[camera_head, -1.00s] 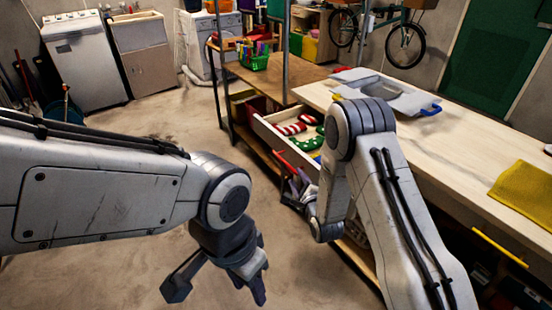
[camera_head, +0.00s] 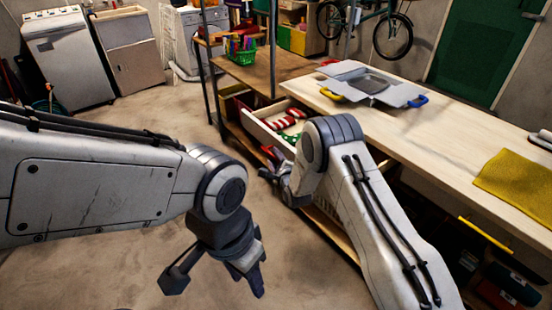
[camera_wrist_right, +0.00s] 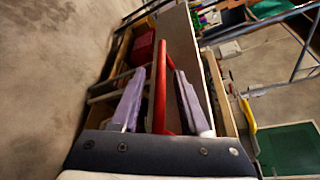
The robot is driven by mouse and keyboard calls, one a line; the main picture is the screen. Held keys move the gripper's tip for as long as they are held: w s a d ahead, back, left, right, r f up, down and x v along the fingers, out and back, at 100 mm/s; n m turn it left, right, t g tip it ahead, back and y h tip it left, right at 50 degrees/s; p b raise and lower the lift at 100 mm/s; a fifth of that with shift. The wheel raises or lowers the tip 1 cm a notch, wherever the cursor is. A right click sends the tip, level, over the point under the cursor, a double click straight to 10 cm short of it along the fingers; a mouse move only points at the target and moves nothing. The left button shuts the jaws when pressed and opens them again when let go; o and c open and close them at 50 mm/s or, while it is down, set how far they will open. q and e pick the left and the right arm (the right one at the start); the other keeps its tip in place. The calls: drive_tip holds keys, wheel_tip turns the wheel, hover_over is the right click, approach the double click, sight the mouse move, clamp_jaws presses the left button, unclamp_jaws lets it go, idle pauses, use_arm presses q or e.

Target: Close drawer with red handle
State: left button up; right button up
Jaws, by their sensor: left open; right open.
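The drawer (camera_head: 258,130) stands open under the wooden worktop in the head view, with red-and-white and green items inside. Its red handle (camera_head: 268,152) is partly hidden by my right gripper (camera_head: 271,174). In the right wrist view, the red handle (camera_wrist_right: 160,75) runs between the two spread purple fingers of my right gripper (camera_wrist_right: 159,95), with a gap on either side. The pale drawer front (camera_wrist_right: 182,45) is beside it. My left gripper (camera_head: 215,283) hangs open and empty over the floor at the bottom of the head view.
The long worktop (camera_head: 420,135) holds a grey tray-like piece (camera_head: 372,84) with yellow and blue handles and a yellow cloth (camera_head: 518,182). Another drawer with a yellow handle (camera_head: 486,233) is at lower right. Shelf posts stand beside the open drawer. The floor at left is clear.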

clamp_jaws()
drive_tip(key=shift+d, duration=0.1)
idle(1.2)
